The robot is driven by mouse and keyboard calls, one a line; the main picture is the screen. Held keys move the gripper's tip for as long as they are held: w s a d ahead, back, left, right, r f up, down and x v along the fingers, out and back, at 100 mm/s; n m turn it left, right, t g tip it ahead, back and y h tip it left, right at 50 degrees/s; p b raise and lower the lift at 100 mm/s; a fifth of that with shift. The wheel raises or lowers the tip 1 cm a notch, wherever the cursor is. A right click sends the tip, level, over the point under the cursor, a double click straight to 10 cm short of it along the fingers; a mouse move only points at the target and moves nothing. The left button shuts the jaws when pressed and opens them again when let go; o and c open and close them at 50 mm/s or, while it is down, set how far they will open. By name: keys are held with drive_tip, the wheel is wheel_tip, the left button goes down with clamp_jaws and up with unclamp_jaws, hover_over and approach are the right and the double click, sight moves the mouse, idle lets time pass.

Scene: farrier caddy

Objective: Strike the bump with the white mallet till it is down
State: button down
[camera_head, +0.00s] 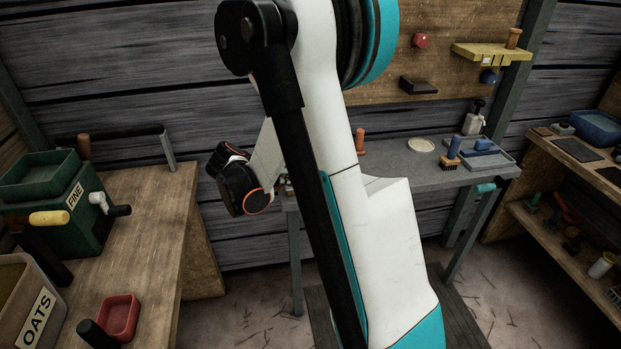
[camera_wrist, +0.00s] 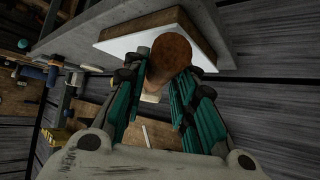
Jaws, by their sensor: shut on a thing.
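In the wrist view, my gripper (camera_wrist: 163,70) has its teal fingers shut around a brown wooden handle (camera_wrist: 171,55), seen nearly end-on. A small pale piece (camera_wrist: 150,98) shows just past it between the fingers; I cannot tell for sure whether it is the white mallet's head. A wooden block with a white face (camera_wrist: 120,38) is close behind the handle, by the grey bench. I cannot make out the bump in either view. In the head view my arm hides my gripper and part of the bench.
The grey bench (camera_head: 400,165) holds a brush (camera_head: 453,150), a tray and a bottle (camera_head: 474,118). On the left wooden bench (camera_head: 140,215) are a green box (camera_head: 75,215), an OATS bin (camera_head: 30,300) and a red dish (camera_head: 120,316). Shelves (camera_head: 560,235) stand at right.

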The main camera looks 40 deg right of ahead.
drive_tip(key=shift+r+p, duration=2)
drive_tip(key=shift+r, duration=0.8)
drive_tip(key=shift+w+f, duration=0.1)
drive_tip(key=shift+f+b, duration=0.2)
drive_tip(key=shift+b, duration=0.1)
drive_tip(key=shift+f, duration=0.1)
wheel_tip(320, 180, down, 5)
drive_tip(key=b, duration=0.3)
drive_tip(key=shift+f+b, duration=0.15)
drive_tip(key=shift+b, duration=0.15)
wheel_tip(320, 180, up, 6)
drive_tip(key=p, duration=0.4)
drive_tip(key=shift+f, duration=0.2)
